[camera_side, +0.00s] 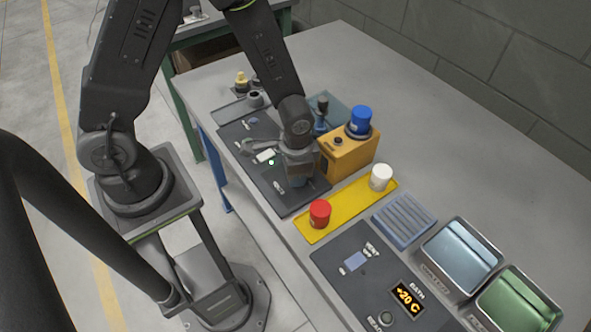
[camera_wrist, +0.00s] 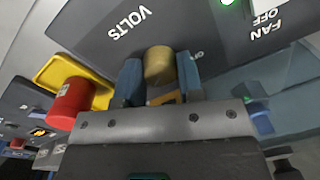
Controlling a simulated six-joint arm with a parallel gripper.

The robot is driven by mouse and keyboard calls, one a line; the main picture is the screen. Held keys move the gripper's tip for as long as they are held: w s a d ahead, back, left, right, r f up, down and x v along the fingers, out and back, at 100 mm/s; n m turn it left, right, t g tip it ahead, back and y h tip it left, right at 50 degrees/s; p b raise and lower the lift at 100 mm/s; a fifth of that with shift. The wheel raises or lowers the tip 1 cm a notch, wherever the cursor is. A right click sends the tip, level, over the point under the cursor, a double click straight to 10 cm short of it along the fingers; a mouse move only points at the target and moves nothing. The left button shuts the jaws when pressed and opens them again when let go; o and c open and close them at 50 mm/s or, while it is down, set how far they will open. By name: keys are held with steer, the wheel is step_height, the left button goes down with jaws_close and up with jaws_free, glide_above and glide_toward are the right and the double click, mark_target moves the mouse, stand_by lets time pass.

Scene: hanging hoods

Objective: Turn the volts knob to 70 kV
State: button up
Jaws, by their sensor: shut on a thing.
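The volts knob (camera_wrist: 159,66) is a brass-coloured round knob on a dark panel (camera_wrist: 90,30), beside the printed word VOLTS. My gripper (camera_wrist: 160,76) has its two blue fingers on either side of the knob and is shut on it. In the side view my gripper (camera_side: 300,180) points down over the right part of the dark panel (camera_side: 285,205) and hides the knob. I cannot read a kV value or the knob's pointer in either view.
A green light (camera_wrist: 228,2) is lit near the FAN OFF label. A yellow tray (camera_side: 345,209) with a red cap (camera_side: 320,213) and a white cap (camera_side: 381,177) lies close by. An orange box (camera_side: 350,157) with a blue cap (camera_side: 360,120) stands just right of my gripper.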

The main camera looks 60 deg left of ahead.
steer(key=shift+m, duration=0.4)
steer(key=o, duration=0.9)
steer(key=r, duration=1.3)
steer(key=shift+s+d+r, duration=0.2)
steer(key=shift+d+r, duration=0.15)
steer(key=shift+r, duration=0.05)
steer(key=s+a+r+n+t, duration=0.1)
steer(key=s+r, duration=0.2)
steer(key=r, duration=0.1)
steer(key=s+a+r+n+t, duration=0.2)
steer(key=s+r, duration=0.1)
steer(key=r, duration=0.2)
steer(key=s+a+r+n+t, duration=0.2)
steer(key=s+r, duration=0.1)
steer(key=r, duration=0.2)
steer(key=shift+s+a+r+h, duration=0.1)
steer(key=shift+s+h, duration=0.15)
steer(key=shift+h, duration=0.05)
